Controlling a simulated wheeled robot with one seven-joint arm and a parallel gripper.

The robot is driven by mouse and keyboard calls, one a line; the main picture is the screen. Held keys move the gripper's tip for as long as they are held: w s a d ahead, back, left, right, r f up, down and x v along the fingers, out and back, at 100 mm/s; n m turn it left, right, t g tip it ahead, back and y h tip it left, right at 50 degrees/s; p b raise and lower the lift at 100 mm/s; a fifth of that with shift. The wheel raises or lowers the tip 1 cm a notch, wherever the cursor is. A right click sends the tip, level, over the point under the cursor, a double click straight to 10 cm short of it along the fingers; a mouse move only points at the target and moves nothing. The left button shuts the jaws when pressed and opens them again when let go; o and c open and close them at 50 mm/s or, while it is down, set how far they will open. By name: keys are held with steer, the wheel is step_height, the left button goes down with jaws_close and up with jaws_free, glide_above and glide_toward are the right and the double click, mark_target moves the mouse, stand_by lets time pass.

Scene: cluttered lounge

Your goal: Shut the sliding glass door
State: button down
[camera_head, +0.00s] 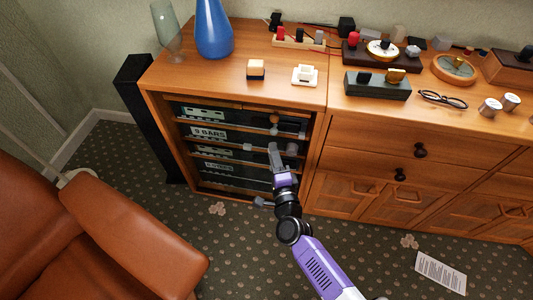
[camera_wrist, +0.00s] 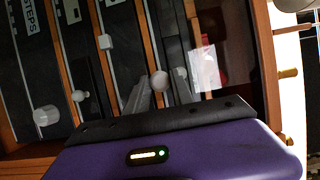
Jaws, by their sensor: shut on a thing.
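The wooden cabinet (camera_head: 200,192) has an open-looking front with several shelves of dark audio units. The sliding glass door's pane and edges are hard to make out, so I cannot tell how far it stands open. My gripper (camera_head: 275,155) is at the right half of this front. In the wrist view, my gripper (camera_wrist: 160,93) has its two grey fingers either side of a small pale knob (camera_wrist: 160,80) and is shut on it. Whether this knob belongs to the glass door is unclear. Other pale knobs show on the units to the left.
A tall black speaker (camera_head: 148,125) stands left of the cabinet. An orange-brown armchair (camera_head: 130,230) fills the lower left. Drawers with dark knobs (camera_head: 420,151) lie to the right. The top holds a blue vase (camera_head: 214,30) and many small objects.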

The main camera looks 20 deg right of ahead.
steer(key=s+d+b, duration=0.2)
steer(key=s+d, duration=0.2)
steer(key=d, duration=0.2)
steer(key=shift+s, duration=0.15)
steer(key=c, duration=1.1)
jaws_free()
steer(key=shift+p+v, duration=0.55)
steer(key=shift+v, duration=3.4)
steer(key=shift+a, duration=0.1)
